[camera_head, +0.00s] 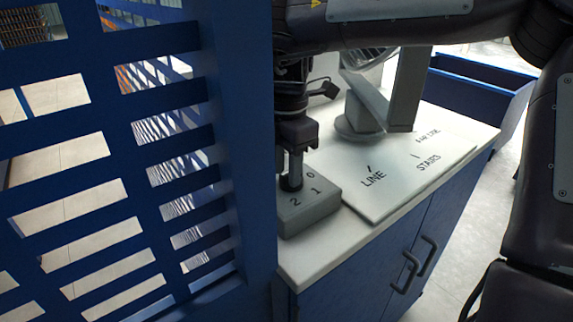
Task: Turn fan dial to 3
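A grey dial box (319,207) sits at the left end of the white counter, partly behind the blue slatted panel. The dark dial knob (288,184) is in the middle of the box top, mostly covered by my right gripper (294,179). This gripper points down with its fingertips at the knob. The fingers overlap, so their gap and their hold on the knob are hidden. The grey fan (362,112) stands behind, its head partly hidden by my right arm. My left gripper is out of view.
A white board (400,180) marked LINE and STAIRS lies right of the box. The blue slatted panel (258,140) stands close on the left. Blue cabinet doors with handles (404,272) are below. A blue bin (470,90) is behind; open floor lies right.

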